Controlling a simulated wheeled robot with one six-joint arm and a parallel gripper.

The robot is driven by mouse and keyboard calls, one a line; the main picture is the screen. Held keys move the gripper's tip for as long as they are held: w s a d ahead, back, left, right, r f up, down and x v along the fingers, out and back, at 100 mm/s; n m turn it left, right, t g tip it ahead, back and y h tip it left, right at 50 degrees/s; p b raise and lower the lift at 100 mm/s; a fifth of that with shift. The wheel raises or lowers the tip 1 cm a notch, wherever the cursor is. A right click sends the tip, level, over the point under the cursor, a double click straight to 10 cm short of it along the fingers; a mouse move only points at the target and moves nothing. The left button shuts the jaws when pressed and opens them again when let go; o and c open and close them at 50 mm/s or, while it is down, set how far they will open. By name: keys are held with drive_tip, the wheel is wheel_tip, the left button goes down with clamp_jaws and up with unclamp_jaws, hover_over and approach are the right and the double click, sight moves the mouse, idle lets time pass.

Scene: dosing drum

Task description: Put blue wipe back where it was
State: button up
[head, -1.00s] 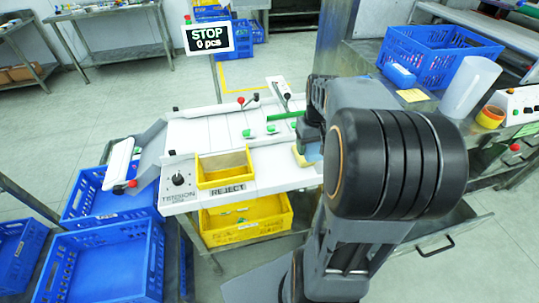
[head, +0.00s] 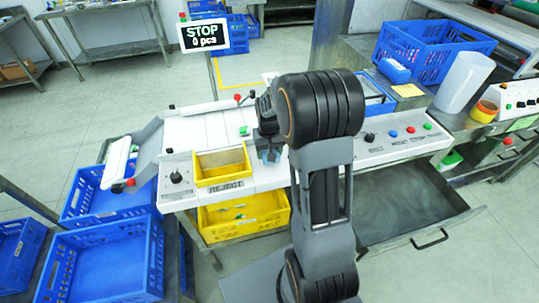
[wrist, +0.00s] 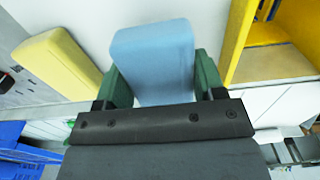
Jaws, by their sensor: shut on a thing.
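The blue wipe (wrist: 153,60) is a pale blue block between the green fingers of my gripper (wrist: 160,80) in the wrist view. My gripper is shut on it. In the head view my gripper (head: 268,150) is over the white machine top, just right of the yellow reject bin (head: 222,167). Only a little of the blue wipe shows there. A yellow block (wrist: 60,62) lies to the left of the wipe in the wrist view; I cannot make it out in the head view, where my arm covers part of the machine.
A control panel (head: 404,137) with coloured buttons is right of my arm. An open grey drawer (head: 410,205) sticks out below it. A blue crate (head: 430,55), a blue item (head: 394,71) and a white cylinder (head: 463,84) stand on the right bench.

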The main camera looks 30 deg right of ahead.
drive_tip(key=shift+f, duration=1.15)
drive_tip(key=shift+s+f, duration=0.1)
drive_tip(key=o, duration=0.9)
wheel_tip(320, 180, up, 11)
drive_tip(key=shift+r, duration=0.15)
drive_tip(key=s+a+r+n+t, duration=0.1)
drive_tip(key=s+a, duration=0.2)
drive_tip(key=s, duration=0.2)
drive_tip(key=s+a+r+t, duration=0.1)
drive_tip(key=s+a, duration=0.2)
drive_tip(key=s, duration=0.2)
drive_tip(key=s+a+r+n+t, duration=0.1)
drive_tip(key=s+a+r, duration=0.1)
drive_tip(key=s, duration=0.4)
drive_tip(key=shift+a+n+t, duration=0.3)
drive_tip(key=shift+a, duration=0.45)
